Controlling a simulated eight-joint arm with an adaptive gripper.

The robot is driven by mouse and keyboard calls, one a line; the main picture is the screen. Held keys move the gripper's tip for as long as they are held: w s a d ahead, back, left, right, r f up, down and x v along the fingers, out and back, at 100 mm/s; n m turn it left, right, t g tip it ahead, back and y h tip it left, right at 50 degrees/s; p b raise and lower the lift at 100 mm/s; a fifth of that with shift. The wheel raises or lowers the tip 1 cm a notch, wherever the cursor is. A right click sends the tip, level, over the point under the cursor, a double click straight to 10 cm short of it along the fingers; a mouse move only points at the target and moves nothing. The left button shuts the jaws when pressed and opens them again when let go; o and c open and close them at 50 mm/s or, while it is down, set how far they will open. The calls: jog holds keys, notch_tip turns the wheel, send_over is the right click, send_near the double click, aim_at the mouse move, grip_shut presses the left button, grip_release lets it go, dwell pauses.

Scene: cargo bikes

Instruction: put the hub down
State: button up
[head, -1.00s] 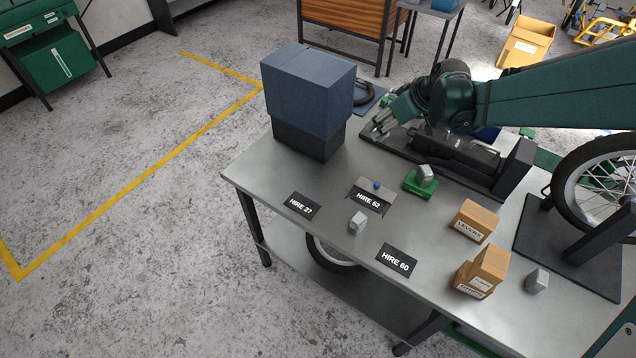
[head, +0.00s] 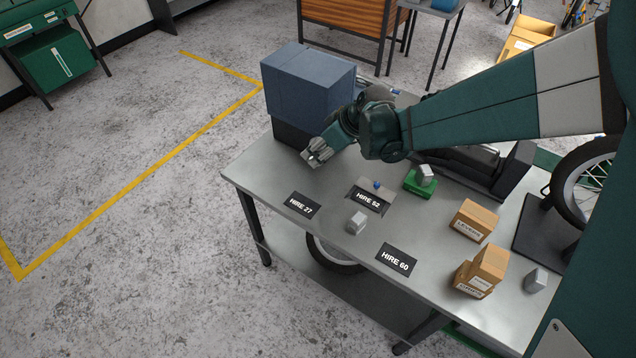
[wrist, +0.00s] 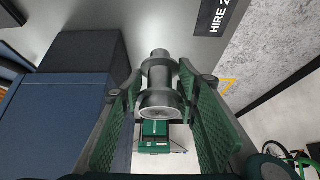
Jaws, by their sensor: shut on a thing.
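The hub (wrist: 159,88) is a grey metal spool with wide flanges. In the wrist view it sits between the two green fingers of my gripper (wrist: 160,95), which are shut on it. In the head view my gripper (head: 318,153) is over the back left of the steel workbench (head: 262,180), in front of the blue and black box and behind the HIRE 27 label (head: 301,204). The hub appears held above the bench; its exact height is hard to tell. The HIRE 52 label (head: 368,199) and HIRE 60 label (head: 396,260) lie farther right.
The blue box (head: 308,90) on its black base stands close behind my gripper. A small grey block (head: 356,223), a green block with a grey piece (head: 420,183), and cardboard boxes (head: 474,221) stand on the bench. The bench around HIRE 27 is clear.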

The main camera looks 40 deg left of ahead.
jog(key=shift+f+b, duration=0.35)
jog(key=shift+f, duration=2.75)
jog(key=shift+f, duration=1.9)
jog(key=shift+f+b, duration=0.1)
jog(key=shift+b, duration=0.25)
jog(key=o, duration=1)
